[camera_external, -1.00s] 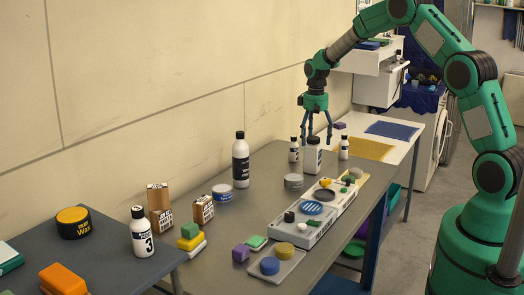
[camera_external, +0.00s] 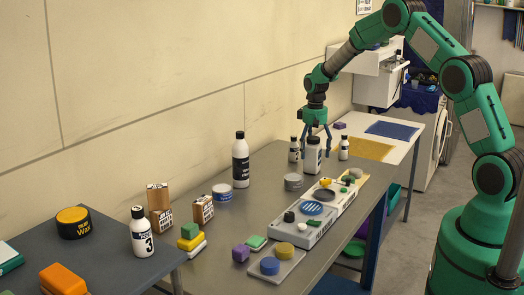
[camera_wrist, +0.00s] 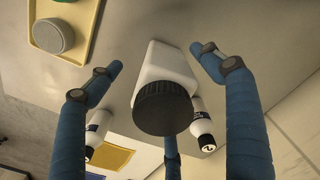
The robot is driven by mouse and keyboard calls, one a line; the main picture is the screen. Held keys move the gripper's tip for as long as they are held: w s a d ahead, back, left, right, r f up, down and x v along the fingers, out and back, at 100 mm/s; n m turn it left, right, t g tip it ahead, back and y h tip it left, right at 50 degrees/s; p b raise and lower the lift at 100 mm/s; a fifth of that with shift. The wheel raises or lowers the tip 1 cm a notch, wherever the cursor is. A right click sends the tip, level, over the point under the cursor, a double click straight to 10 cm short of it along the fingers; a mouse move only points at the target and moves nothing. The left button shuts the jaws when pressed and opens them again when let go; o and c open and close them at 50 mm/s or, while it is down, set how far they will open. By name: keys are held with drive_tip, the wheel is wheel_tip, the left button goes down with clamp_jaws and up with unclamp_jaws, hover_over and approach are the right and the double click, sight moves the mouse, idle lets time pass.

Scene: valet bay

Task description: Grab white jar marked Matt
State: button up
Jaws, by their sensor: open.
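A white jar (camera_external: 312,160) with a dark ribbed cap stands upright near the far end of the grey table. It also shows in the middle of the wrist view (camera_wrist: 168,68), cap toward the camera. No marking on it can be read. My gripper (camera_external: 316,150) is open, pointing down over the jar, its blue fingers reaching down around the cap and upper body. In the wrist view the fingers (camera_wrist: 165,65) stand spread on different sides of the jar, with visible gaps at left and right.
Two small white bottles with dark caps (camera_external: 294,150) (camera_external: 344,148) stand close on either side of the jar. A grey tin (camera_external: 293,182) and a tray of round pads (camera_external: 340,203) sit nearer. A tall dark-and-white bottle (camera_external: 240,165) stands to the left.

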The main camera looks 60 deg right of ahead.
sight(314, 138)
drive_tip(key=shift+f, duration=1.5)
drive_tip(key=c, duration=1.7)
drive_tip(key=shift+r, duration=0.1)
drive_tip(key=shift+r+p, duration=0.35)
drive_tip(key=shift+r, duration=4.6)
